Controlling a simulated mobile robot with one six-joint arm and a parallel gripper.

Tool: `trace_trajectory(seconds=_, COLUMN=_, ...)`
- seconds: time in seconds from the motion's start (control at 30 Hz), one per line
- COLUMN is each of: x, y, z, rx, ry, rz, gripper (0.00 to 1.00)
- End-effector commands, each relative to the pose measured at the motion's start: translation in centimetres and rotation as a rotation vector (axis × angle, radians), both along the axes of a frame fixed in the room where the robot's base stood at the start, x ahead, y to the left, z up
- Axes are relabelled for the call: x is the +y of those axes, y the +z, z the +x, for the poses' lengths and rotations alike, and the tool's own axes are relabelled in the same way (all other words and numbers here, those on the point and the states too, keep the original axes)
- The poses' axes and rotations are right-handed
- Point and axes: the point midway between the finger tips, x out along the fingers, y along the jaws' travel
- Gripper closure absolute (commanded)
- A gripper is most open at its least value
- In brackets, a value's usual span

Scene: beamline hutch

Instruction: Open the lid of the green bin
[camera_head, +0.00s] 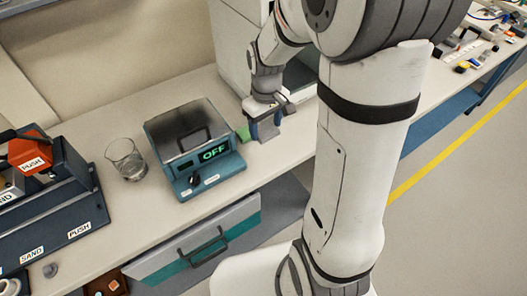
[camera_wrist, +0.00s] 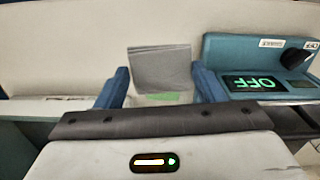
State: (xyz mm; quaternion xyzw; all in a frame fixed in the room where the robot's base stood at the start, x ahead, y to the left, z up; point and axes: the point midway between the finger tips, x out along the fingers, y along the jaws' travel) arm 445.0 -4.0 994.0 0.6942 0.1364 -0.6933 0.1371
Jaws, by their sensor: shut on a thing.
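My gripper (camera_head: 263,130) is low over the bench, just right of the teal device. In the wrist view its blue fingers (camera_wrist: 160,88) stand on both sides of a grey flat-faced piece (camera_wrist: 160,66) and are shut on it. A pale green strip (camera_wrist: 168,97) shows just below this piece. In the head view a small green part (camera_head: 243,133) shows between the teal device and my gripper. It may belong to the green bin, but my gripper hides most of what is there. I cannot tell whether a lid is open or shut.
The teal device (camera_head: 186,180) has a grey top, a knob and a display reading OFF; it also shows in the wrist view (camera_wrist: 255,55). A glass beaker (camera_head: 126,160) stands left of it. A drawer with a handle (camera_head: 203,243) is below. A white cabinet (camera_head: 232,40) stands behind.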

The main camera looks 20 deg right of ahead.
Motion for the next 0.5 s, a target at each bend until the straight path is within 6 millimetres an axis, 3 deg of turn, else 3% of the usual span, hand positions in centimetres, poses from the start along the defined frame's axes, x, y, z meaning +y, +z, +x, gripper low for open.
trace_trajectory(seconds=0.3, x=0.5, y=-4.8, z=-0.1, rx=0.006, ry=0.012, rz=0.001, gripper=0.56)
trace_trajectory(seconds=0.5, x=0.5, y=-6.8, z=-0.1, rx=0.004, ry=0.013, rz=0.0, gripper=0.56)
